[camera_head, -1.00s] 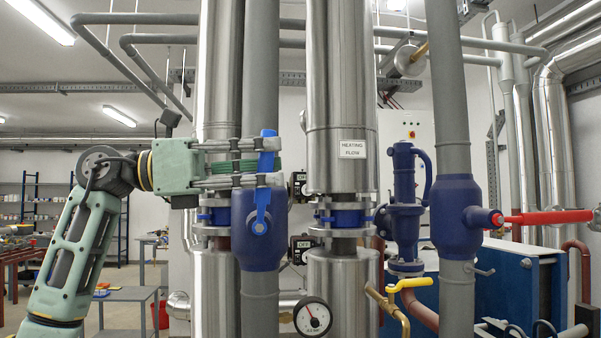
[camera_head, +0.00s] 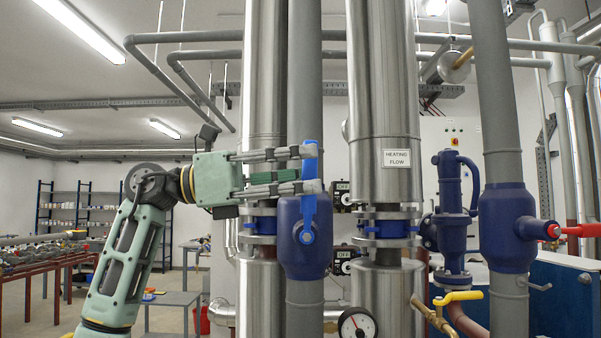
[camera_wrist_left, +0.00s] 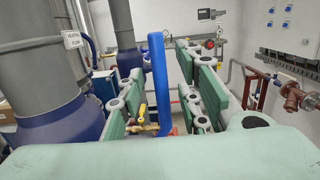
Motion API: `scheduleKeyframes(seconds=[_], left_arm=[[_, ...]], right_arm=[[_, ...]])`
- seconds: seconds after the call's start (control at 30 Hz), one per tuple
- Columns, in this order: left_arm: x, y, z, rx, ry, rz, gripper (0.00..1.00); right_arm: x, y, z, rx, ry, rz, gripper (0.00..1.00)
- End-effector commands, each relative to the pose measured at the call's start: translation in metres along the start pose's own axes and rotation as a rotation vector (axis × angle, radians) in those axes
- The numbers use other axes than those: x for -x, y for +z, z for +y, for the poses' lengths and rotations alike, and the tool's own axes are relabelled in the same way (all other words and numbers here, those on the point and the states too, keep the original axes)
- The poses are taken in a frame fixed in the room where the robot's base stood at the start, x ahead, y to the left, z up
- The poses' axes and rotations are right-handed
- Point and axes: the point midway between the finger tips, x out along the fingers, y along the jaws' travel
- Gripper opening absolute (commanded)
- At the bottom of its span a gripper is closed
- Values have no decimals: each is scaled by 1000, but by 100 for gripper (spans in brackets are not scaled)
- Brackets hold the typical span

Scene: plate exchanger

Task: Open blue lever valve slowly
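The blue lever (camera_head: 309,208) stands upright on the front of a dark blue valve body (camera_head: 304,255) on a grey vertical pipe. My left gripper (camera_head: 313,169) reaches in from the left, with its fingertips at the upper part of the lever. In the left wrist view the blue lever (camera_wrist_left: 159,82) stands between the two fingers of my left gripper (camera_wrist_left: 163,98). Visible gaps on both sides show the gripper open around it, not clamped. The far side of the fingers is hidden in the head view. My right gripper is not in view.
A second dark blue valve (camera_head: 507,228) with a red lever (camera_head: 580,230) is on a grey pipe at the right. Shiny insulated pipes stand close behind and beside my gripper. A round gauge (camera_head: 356,325) and a yellow handle (camera_head: 458,297) are lower down.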

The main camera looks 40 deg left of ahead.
Motion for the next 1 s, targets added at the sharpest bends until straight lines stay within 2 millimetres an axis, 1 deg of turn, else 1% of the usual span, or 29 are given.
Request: scheduleKeyframes(seconds=[0.17, 0.27, 0.37, 0.7, 0.83, 1.0], left_arm=[[-1, -1, 0, 0, -2, 3, 32], [4, -1, 0, 1, 0, 2, 32], [17, -1, 1, 1, 2, 2, 32], [88, -1, 1, 2, 3, 2, 32], [107, -1, 1, 1, 2, 2, 32], [118, -1, 1, 1, 0, 3, 32]], right_arm=[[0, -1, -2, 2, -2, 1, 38], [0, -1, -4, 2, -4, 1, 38], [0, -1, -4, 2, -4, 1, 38], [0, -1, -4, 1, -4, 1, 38], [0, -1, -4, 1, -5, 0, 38], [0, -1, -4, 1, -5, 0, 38]])
